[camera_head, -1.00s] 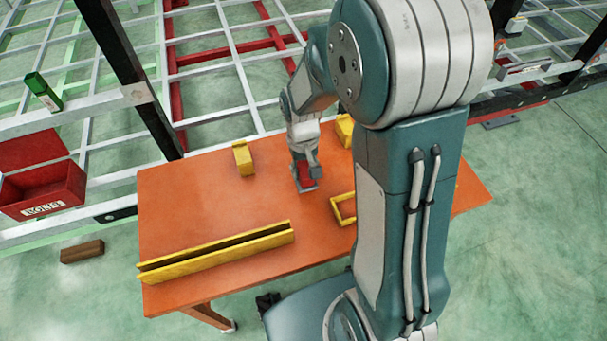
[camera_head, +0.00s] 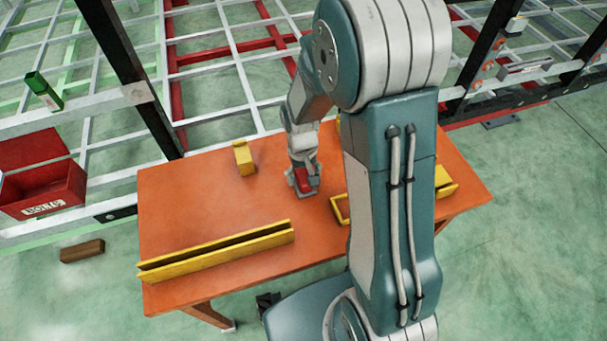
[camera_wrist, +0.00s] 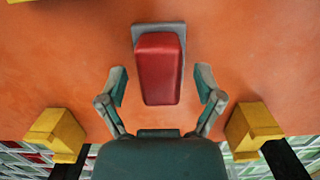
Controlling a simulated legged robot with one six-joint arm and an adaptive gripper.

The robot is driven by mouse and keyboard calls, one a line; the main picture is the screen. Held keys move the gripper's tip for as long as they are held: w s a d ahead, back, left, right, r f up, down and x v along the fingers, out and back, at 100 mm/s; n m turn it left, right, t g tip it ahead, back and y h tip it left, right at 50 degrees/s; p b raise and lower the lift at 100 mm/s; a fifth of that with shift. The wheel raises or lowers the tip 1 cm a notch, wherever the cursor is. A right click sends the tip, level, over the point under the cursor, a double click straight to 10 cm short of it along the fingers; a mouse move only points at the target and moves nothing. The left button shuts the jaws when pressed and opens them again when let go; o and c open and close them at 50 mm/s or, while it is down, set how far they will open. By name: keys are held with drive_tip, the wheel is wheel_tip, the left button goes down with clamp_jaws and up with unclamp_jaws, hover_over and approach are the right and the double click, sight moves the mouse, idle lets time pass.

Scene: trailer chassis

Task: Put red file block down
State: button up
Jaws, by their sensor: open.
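The red file block (camera_wrist: 158,72) has a red body on a grey base plate and sits on the orange table (camera_head: 190,210). In the wrist view it lies centrally, its near end reaching between the open fingers of my gripper (camera_wrist: 160,88). There is a visible gap on both sides, so the fingers do not touch it. In the head view the red block (camera_head: 302,180) shows at the end of my arm, with my gripper (camera_head: 303,172) over it and partly hiding it.
A long yellow channel (camera_head: 215,252) lies along the table's front left. A yellow block (camera_head: 243,158) stands behind it. A yellow frame (camera_head: 341,208) lies to the right, partly behind my arm. A red bin (camera_head: 45,190) labelled BOLTS stands left of the table. The table's middle left is clear.

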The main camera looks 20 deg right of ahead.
sight(302, 171)
wheel_tip(302, 171, up, 12)
drive_tip(key=w, duration=0.1)
drive_tip(key=s+r+t, duration=0.7)
drive_tip(key=s+r, duration=0.7)
drive_tip(key=s, duration=0.1)
